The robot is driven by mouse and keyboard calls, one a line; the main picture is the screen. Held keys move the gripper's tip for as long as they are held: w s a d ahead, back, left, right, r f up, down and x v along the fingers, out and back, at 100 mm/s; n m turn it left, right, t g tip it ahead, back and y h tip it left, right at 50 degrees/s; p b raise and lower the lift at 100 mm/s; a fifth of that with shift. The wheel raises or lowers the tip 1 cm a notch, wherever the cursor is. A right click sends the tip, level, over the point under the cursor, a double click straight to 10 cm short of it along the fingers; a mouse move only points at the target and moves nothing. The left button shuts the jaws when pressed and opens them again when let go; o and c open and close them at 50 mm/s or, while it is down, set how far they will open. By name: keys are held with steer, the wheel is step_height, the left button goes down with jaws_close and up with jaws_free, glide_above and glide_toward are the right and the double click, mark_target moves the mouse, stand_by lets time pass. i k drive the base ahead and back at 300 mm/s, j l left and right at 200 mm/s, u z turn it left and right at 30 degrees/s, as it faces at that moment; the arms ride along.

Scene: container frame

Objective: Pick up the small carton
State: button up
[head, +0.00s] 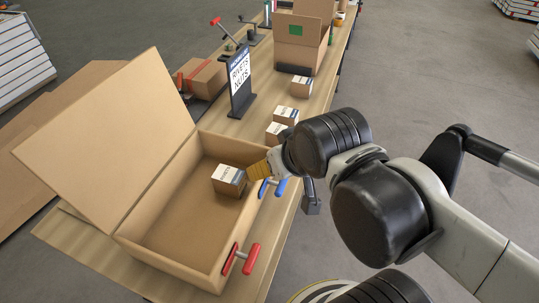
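A small brown carton (229,181) with a white label on top shows at the inside right of a large open carton (133,243). Whether it rests on the floor of the large carton or hangs above it is unclear. More small labelled cartons stand on the table behind: one at the back (301,87), one nearer (286,115) and one partly behind my arm (275,133).
A black sign reading "RIVETS NUTS" (240,84) stands behind the large carton. Red-handled (240,258) and blue-handled (272,187) clamps sit at its right wall. Another open carton (297,52) and a red-strapped box (202,78) stand farther back. The wooden table (85,247) has open floor to its right.

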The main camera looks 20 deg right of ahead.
mark_target(286, 116)
steer(key=l+u, duration=0.3)
steer(key=l, duration=1.35)
